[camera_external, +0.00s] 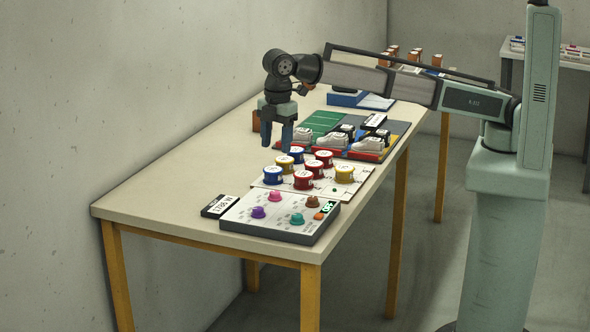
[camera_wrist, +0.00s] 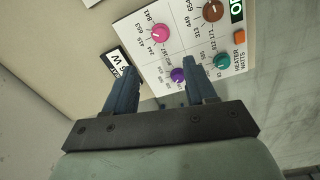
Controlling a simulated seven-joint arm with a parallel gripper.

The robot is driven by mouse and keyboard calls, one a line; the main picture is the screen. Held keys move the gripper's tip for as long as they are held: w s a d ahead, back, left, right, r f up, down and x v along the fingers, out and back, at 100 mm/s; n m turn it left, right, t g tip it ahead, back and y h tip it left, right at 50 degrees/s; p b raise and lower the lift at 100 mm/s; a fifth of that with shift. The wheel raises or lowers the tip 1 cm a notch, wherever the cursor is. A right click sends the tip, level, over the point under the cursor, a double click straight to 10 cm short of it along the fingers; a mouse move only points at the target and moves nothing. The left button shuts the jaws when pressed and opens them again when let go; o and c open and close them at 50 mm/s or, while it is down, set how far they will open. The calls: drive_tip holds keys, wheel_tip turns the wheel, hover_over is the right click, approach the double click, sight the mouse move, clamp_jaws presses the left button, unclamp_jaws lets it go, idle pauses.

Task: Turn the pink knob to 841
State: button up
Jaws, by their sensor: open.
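The pink knob (camera_external: 275,196) sits at the back left of the white control panel (camera_external: 262,224) on the table. In the wrist view, the pink knob (camera_wrist: 160,34) is ringed by printed numbers, with 841 at its upper left; its pointer setting is too small to read surely. My gripper (camera_external: 277,148) is open and empty, pointing down above the table, behind and higher than the panel. In the wrist view, my gripper (camera_wrist: 160,66) has its two fingers apart, with the pink knob beyond the fingertips and touched by neither.
The panel also has a purple knob (camera_wrist: 178,75), a teal knob (camera_wrist: 221,61), a brown knob (camera_wrist: 213,10) and an orange button (camera_wrist: 239,37). A black-and-white display (camera_external: 219,206) lies left of it. Several colored round tins (camera_external: 303,180) stand behind the panel; shoes (camera_external: 368,144) lie farther back.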

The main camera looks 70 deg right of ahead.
sight(275, 192)
drive_tip(key=f, duration=1.2)
drive_tip(key=shift+w+f, duration=0.3)
drive_tip(key=shift+f, duration=0.1)
clamp_jaws()
